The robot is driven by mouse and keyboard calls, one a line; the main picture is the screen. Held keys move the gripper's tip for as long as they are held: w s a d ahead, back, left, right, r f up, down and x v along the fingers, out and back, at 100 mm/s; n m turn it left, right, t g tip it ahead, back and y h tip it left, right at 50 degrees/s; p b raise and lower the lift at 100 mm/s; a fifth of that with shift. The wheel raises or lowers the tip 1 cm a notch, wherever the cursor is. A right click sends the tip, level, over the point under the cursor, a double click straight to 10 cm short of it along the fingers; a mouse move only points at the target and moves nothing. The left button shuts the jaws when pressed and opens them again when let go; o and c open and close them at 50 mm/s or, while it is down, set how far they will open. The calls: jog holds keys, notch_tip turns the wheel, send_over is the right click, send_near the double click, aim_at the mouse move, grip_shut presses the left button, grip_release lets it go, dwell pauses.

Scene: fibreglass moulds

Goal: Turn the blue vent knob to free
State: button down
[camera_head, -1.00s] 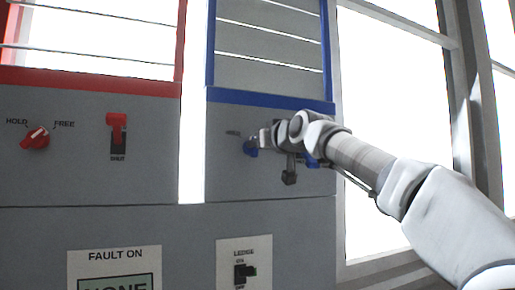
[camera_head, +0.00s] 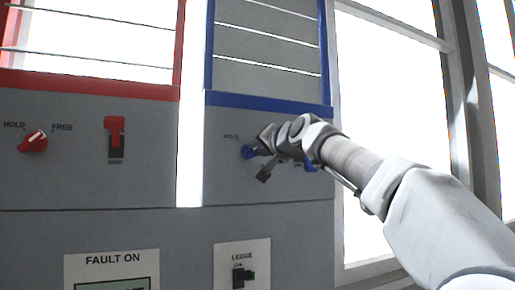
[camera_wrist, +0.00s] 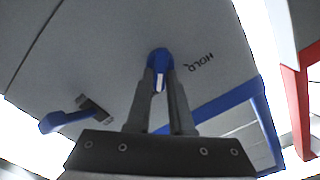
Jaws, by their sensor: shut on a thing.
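The blue vent knob (camera_head: 248,152) is on the grey panel below the blue-framed louvres, beside a HOLD label. My gripper (camera_head: 257,146) reaches it from the right and covers part of it. In the wrist view, the knob (camera_wrist: 160,57) sits between the two fingertips, and my gripper (camera_wrist: 160,77) is shut on it. A white pointer mark shows on the knob between the fingers. The HOLD label (camera_wrist: 195,63) is to the right of the knob there. The FREE label of this knob is not readable, so its exact setting cannot be told.
A blue lever (camera_head: 311,167) is close by, partly behind my arm; it also shows in the wrist view (camera_wrist: 62,117). A red knob (camera_head: 35,141) with HOLD and FREE labels and a red lever (camera_head: 115,135) are on the left panel. A LEDGE switch (camera_head: 243,277) is below.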

jog(key=shift+m, duration=0.3)
jog(key=c, duration=0.8)
grip_release()
jog(key=shift+s+d+f+b, duration=0.2)
jog(key=shift+s+b, duration=0.1)
jog(key=shift+b, duration=0.1)
jog(key=b+v, duration=0.9)
jog(key=v, duration=0.7)
jog(key=shift+s+r, duration=0.25)
jog(key=shift+s, duration=0.15)
